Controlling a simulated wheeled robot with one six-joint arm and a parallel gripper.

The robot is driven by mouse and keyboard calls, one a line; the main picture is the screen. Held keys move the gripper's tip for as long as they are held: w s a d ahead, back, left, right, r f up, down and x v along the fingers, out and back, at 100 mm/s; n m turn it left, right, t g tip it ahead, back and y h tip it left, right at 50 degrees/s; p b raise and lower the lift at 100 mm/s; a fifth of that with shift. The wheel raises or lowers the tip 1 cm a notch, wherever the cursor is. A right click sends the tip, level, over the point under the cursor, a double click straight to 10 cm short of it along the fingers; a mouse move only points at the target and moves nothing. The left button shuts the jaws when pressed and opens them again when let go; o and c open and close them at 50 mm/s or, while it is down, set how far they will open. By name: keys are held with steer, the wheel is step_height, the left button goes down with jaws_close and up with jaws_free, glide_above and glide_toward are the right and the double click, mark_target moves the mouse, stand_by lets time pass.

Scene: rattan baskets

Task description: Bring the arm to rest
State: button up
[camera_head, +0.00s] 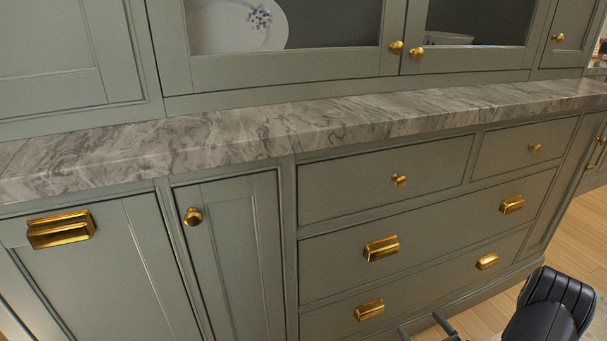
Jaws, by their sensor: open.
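My gripper (421,325) shows only in part at the bottom edge of the head view. Two dark fingertips stand apart there with nothing visible between them, so it is open. They appear in front of the lowest drawers of a grey-green cabinet (350,232). The black rounded part of my arm (548,305) is to their right, at the lower right corner. The rest of the arm is cut off by the frame. I see no basket in this view.
A grey marbled counter (250,135) runs across the cabinet. Brass handles (381,248) and knobs (398,181) stick out from its front. Glazed doors above show a white plate (235,25). Wooden floor (575,225) is bare at the right.

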steer(key=x, duration=0.4)
steer(key=shift+b, duration=0.4)
